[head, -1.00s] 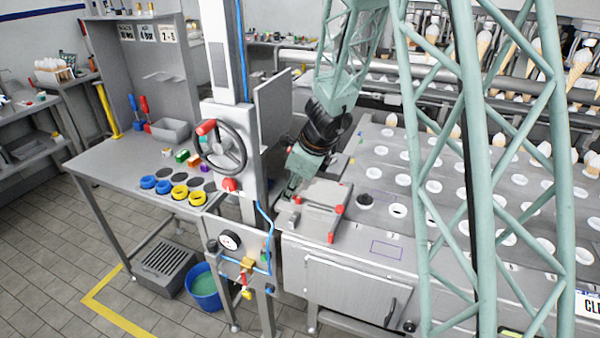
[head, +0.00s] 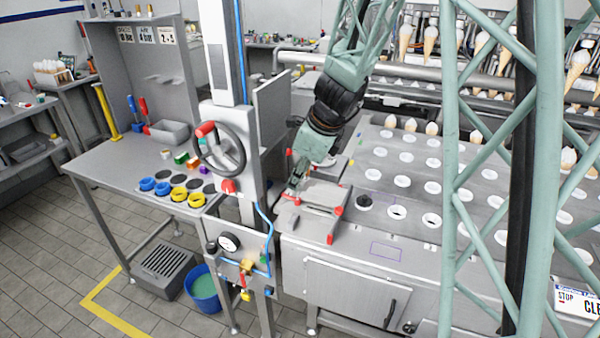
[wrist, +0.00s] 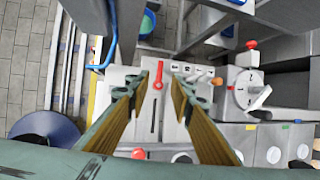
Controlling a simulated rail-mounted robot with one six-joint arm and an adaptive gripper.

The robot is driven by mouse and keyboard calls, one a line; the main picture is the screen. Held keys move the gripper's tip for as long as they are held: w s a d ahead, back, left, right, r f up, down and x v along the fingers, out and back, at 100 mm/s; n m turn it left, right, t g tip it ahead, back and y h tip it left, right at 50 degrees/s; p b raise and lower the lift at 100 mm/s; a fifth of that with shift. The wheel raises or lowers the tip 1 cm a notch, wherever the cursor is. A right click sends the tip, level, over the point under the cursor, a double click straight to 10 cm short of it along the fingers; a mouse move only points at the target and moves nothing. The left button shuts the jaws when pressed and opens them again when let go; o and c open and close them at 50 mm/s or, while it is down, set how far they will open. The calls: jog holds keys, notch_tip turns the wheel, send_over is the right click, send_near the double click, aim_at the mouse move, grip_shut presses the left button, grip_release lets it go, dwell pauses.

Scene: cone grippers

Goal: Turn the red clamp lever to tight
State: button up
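A red lever (wrist: 158,76) with a round red end shows in the wrist view on a pale plate (wrist: 142,118), above a dark slot. My gripper (wrist: 160,84) is open, its two fingers on either side of the lever with a gap at each side. I cannot tell how far above the lever the fingertips are. In the head view my gripper (head: 295,186) points down at the left part of the grey clamp fixture (head: 320,196), which has red parts at its corners. The lever cannot be clearly made out there.
Left of the fixture stands a column with a handwheel (head: 220,148) and a pressure gauge (head: 229,242). The holed conveyor plate (head: 405,178) with white rings lies to the right. In the wrist view a white dial unit (wrist: 243,92) with red knobs stands right of the fingers.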

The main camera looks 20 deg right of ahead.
jog(key=shift+v, duration=1.35)
jog(key=shift+s, duration=0.1)
jog(key=s+a+r+n, duration=0.3)
jog(key=s+r+n, duration=0.45)
jog(key=s, duration=0.25)
jog(key=s+a+r+n, duration=0.2)
jog(key=s+r+n, duration=0.4)
jog(key=s+r, duration=0.3)
jog(key=s+d+r+n+h, duration=0.1)
jog(key=s+n, duration=0.5)
jog(key=s, duration=0.6)
jog(key=s+d+r+n+h, duration=0.1)
jog(key=s+n, duration=0.5)
jog(key=s, duration=0.6)
jog(key=shift+d+r+g, duration=0.3)
jog(key=shift+d+r, duration=0.05)
jog(key=shift+d, duration=0.55)
